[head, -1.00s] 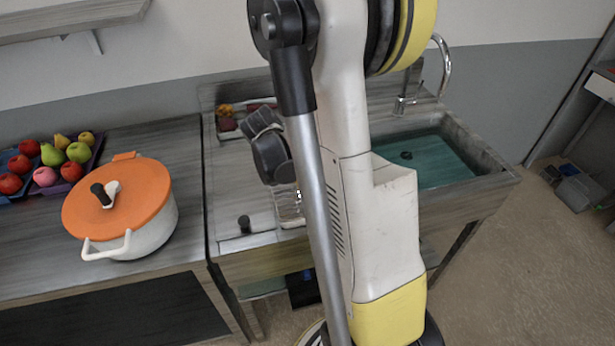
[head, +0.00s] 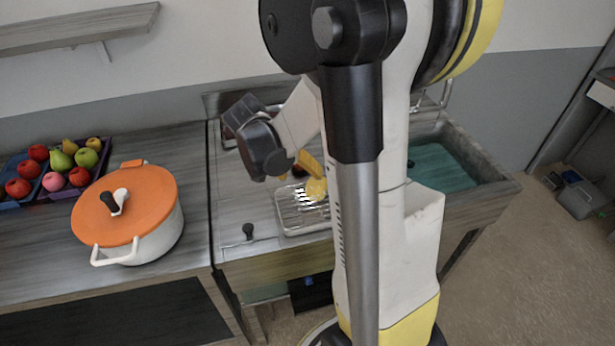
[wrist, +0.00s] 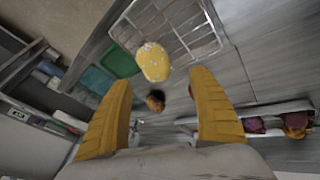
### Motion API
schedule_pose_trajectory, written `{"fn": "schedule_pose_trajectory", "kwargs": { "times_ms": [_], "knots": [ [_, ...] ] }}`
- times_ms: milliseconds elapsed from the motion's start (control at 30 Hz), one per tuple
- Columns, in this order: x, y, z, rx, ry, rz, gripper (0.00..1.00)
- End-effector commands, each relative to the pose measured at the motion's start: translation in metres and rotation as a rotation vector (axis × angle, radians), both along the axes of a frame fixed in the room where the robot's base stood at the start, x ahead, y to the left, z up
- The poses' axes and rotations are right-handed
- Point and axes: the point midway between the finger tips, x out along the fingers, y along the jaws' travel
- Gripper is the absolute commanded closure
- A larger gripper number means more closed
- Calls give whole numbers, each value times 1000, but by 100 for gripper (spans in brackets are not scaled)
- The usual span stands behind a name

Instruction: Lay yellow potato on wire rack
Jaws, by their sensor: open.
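The yellow potato (head: 316,188) shows beside my arm in the head view, over the far part of the wire rack (head: 288,214). In the wrist view the speckled potato (wrist: 153,61) overlaps the near edge of the rack (wrist: 190,40). Whether it rests fully on the wires or is a little above them I cannot tell. My gripper (wrist: 161,80) is open, with its yellow fingers spread and the potato just beyond the fingertips, apparently apart from them. In the head view my arm hides the rack's right side.
An orange-lidded pot (head: 127,207) stands on the left counter, with fruit trays (head: 100,168) behind it. The teal sink basin (head: 440,165) lies right of my arm. A brown round item (wrist: 155,100) lies between my fingers' lines of view. A produce crate (wrist: 270,108) is at right.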

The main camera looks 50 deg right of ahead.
Motion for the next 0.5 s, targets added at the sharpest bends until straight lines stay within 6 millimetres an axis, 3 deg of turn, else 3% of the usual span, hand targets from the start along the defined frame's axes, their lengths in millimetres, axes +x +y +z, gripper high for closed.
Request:
{"fn": "schedule_pose_trajectory", "kwargs": {
  "times_ms": [33,200,400,500],
  "knots": [
    [1,6,12,0,0,3,30],
    [2,17,31,0,0,2,30],
    [3,22,38,2,-2,7,30],
    [2,33,45,21,-13,62,30]
  ]
}}
